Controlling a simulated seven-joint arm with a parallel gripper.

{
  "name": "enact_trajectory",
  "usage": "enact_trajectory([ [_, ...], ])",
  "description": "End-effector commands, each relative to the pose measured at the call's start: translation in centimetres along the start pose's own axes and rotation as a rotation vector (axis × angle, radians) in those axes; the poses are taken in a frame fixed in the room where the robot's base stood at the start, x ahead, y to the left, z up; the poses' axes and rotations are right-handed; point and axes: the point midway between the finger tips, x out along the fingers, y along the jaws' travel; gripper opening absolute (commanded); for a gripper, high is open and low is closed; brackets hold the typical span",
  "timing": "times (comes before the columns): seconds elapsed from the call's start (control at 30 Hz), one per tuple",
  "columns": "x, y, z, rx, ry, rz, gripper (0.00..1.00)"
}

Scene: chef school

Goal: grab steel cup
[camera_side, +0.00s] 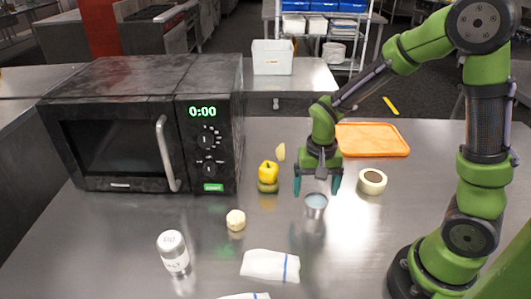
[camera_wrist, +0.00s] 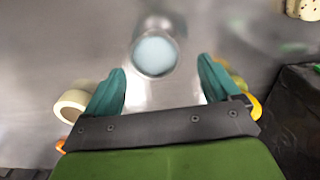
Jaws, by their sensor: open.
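The steel cup (camera_side: 315,206) stands upright on the metal table, near the middle of the side view. It shows a pale bluish inside. In the wrist view the cup (camera_wrist: 154,52) lies ahead of the fingertips, roughly centred between them. My gripper (camera_side: 318,186) is open and empty, pointing down with its teal fingers just above and behind the cup in the side view. In the wrist view my gripper (camera_wrist: 161,75) has its two fingers spread wide, with bare table between them. I see no contact with the cup.
A roll of tape (camera_side: 371,182) lies close right of the gripper, before an orange tray (camera_side: 372,139).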

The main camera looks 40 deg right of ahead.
Motion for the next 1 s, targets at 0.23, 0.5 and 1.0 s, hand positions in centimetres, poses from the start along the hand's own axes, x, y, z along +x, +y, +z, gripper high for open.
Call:
enact_trajectory([
  [0.23, 3.7, 0.6, 0.2, 0.001, -0.004, 0.005, 0.89],
  [0.5, 4.9, 0.4, 0.2, -0.001, 0.0, 0.0, 0.89],
  [1.0, 4.8, 0.4, 0.2, 0.0, 0.0, 0.0, 0.3],
])
